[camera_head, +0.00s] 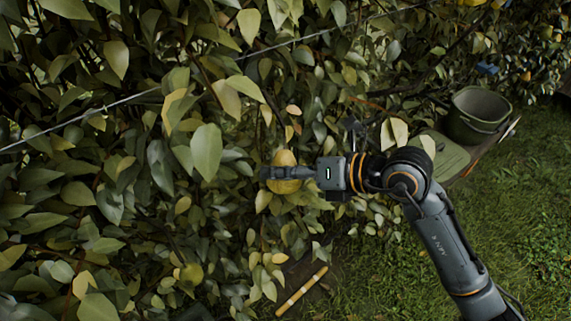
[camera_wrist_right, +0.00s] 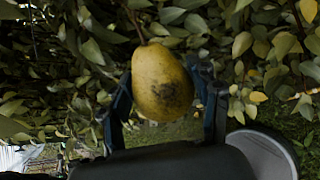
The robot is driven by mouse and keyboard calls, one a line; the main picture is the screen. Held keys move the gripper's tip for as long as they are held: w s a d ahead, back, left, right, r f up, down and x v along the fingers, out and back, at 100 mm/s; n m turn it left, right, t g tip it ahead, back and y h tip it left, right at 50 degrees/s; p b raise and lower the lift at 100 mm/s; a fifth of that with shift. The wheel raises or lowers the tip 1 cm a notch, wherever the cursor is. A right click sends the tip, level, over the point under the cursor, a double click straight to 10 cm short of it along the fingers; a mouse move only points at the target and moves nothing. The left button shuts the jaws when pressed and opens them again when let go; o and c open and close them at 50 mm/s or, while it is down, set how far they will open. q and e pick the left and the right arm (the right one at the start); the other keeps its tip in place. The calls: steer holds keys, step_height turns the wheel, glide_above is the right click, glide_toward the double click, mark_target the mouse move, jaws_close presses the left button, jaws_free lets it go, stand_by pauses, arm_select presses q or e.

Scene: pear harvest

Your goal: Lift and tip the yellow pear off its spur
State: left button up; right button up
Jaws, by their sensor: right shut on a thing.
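A yellow pear (camera_head: 285,160) hangs among the leaves near the middle of the head view. In the right wrist view the pear (camera_wrist_right: 162,84) fills the space between the fingers, with dark speckles on its lower face. Its stem runs up to the left toward a thin twig and is still joined at the top. My right gripper (camera_head: 284,178) is shut on the pear, with its fingers on either side of it; it also shows in the right wrist view (camera_wrist_right: 165,105). The pear's neck points up. My left gripper is not in view.
Dense leaves and a wire (camera_head: 80,121) surround the pear. Another yellow pear (camera_head: 192,273) hangs lower left. A green bucket (camera_head: 477,113) stands at the right beside a green lid-like panel (camera_head: 441,157). A yellow-banded stick (camera_head: 302,291) lies below. Grass (camera_head: 530,220) at the right is open.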

mark_target(285, 193)
steer(key=shift+s+f, duration=0.15)
steer(key=shift+s, duration=0.8)
steer(key=shift+s+f, duration=0.15)
steer(key=shift+s, duration=0.8)
steer(key=shift+s+f+b, duration=0.15)
steer(key=shift+f+b, duration=0.1)
steer(key=shift+b, duration=0.4)
steer(key=s+n+t+y, duration=0.3)
steer(key=s+n+t, duration=0.2)
steer(key=s, duration=0.3)
steer(key=shift+s+r+n, duration=0.25)
steer(key=shift+s+n, duration=0.05)
steer(key=shift+n, duration=0.4)
